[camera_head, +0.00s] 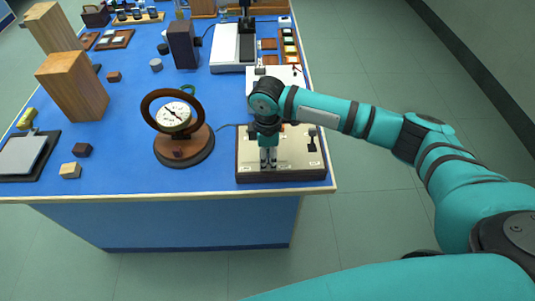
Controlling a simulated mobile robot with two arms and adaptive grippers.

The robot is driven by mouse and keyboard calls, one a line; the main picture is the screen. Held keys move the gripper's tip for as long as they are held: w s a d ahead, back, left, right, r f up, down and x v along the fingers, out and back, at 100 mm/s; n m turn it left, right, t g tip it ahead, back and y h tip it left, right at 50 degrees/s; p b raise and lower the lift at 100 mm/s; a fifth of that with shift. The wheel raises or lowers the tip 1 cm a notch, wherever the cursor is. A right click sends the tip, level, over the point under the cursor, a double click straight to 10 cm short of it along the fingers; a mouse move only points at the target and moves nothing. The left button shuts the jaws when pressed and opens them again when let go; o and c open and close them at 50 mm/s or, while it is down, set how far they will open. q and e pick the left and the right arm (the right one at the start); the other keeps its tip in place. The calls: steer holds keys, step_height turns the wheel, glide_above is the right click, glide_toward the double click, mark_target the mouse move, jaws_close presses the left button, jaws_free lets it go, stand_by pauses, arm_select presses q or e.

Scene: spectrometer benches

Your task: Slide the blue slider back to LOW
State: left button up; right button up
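A cream control panel with a dark wooden frame (298,168) sits at the front right corner of the blue bench. My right gripper (268,164) points down over its left-middle part, with its two dark fingers close together, at or just above the face. I cannot tell whether they hold anything. No blue slider can be made out; the gripper and wrist cover that part of the panel. A dark lever or knob (312,134) shows at the panel's right side. My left gripper is not in view.
A round dial gauge on a wooden stand (173,118) stands left of the panel. Wooden blocks (73,86), a dark box (183,44) and a white instrument (233,47) stand farther off. The bench's front edge (160,197) is close to the panel.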

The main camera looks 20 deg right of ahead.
mark_target(243, 163)
jaws_close()
steer(key=a, duration=0.2)
steer(key=w+a+p, duration=0.1)
steer(key=a, duration=0.1)
steer(key=a+p, duration=0.1)
steer(key=shift+w+a+r, duration=0.1)
steer(key=shift+w+a, duration=0.25)
steer(key=shift+a, duration=0.05)
steer(key=shift+w+a, duration=0.1)
steer(key=shift+a, duration=0.25)
steer(key=shift+c, duration=1.5)
jaws_free()
steer(key=o, duration=0.4)
steer(key=shift+a, duration=0.15)
